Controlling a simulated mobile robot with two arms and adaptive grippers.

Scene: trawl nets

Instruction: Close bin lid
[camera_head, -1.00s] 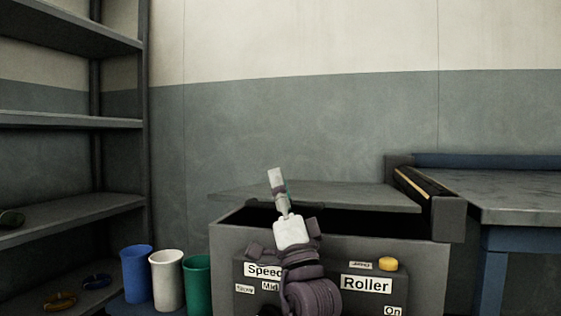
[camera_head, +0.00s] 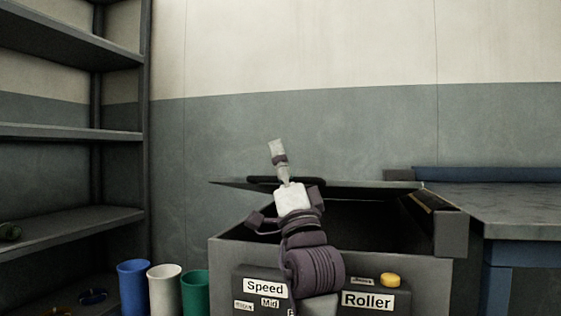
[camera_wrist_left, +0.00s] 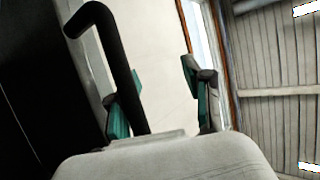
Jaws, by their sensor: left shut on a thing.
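The grey bin (camera_head: 395,262) stands in front of me in the head view. Its flat grey lid (camera_head: 375,187) is above the opening, seen almost edge-on, with a dark gap between lid and front rim. A black handle (camera_head: 313,180) shows at the lid, partly behind my left gripper (camera_head: 279,155). In the left wrist view my left gripper (camera_wrist_left: 160,100) has the bent black handle (camera_wrist_left: 118,55) between its teal-padded fingers, close against the left one. The left gripper is shut on the handle. My right gripper is not in view.
Blue, white and green cups (camera_head: 164,288) stand left of the bin. Grey shelves (camera_head: 75,130) rise at the far left. A control box labelled Speed and Roller (camera_head: 366,299) is at the bin's front. A table (camera_head: 500,208) stands to the right.

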